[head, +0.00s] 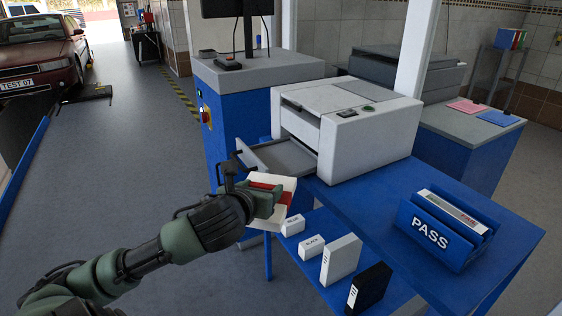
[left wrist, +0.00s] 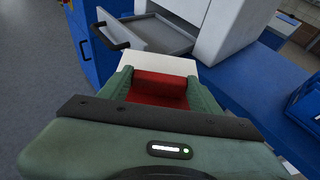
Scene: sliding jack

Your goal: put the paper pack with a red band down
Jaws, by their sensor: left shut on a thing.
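The paper pack with a red band (head: 284,184) is white and sits in my left gripper (head: 262,200), which is shut on it. In the left wrist view the red band of the pack (left wrist: 158,88) lies between the two green fingers of the gripper (left wrist: 160,95). The pack is held in front of the printer's open drawer, above the lower blue shelf. I cannot see it resting on anything. My right gripper is not in view.
The white printer (head: 350,125) stands on a blue table (head: 400,200) with its drawer (head: 283,157) pulled out and empty. Small boxes (head: 312,246) and white and black binders (head: 341,258) stand on the lower shelf. A blue PASS holder (head: 440,235) is at the right.

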